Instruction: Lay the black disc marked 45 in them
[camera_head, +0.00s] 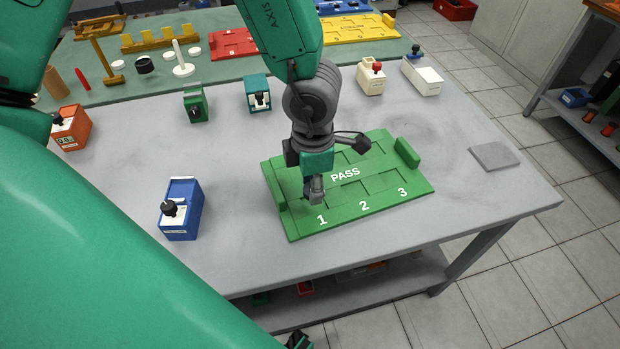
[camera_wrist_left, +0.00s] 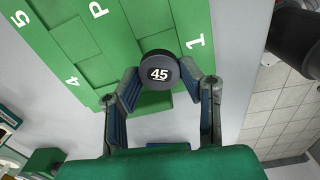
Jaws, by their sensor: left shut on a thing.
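The black disc marked 45 (camera_wrist_left: 160,69) is between the fingertips of my left gripper (camera_wrist_left: 160,82) in the left wrist view, its number facing the camera. The gripper is shut on it. In the head view my left gripper (camera_head: 315,190) is at the left part of a green tray (camera_head: 375,205) marked PASS, close to the number 1. The disc is hidden or too small to make out there. The green tray also shows in the left wrist view (camera_wrist_left: 60,45), behind the disc. I cannot tell whether the disc touches the tray.
A blue box with a black knob (camera_head: 181,210) stands left of the tray. A green box (camera_head: 195,103) and a teal box (camera_head: 258,93) stand behind. A grey square plate (camera_head: 494,156) lies at the right. A red tray (camera_head: 235,44) and a yellow tray (camera_head: 350,30) are farther back.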

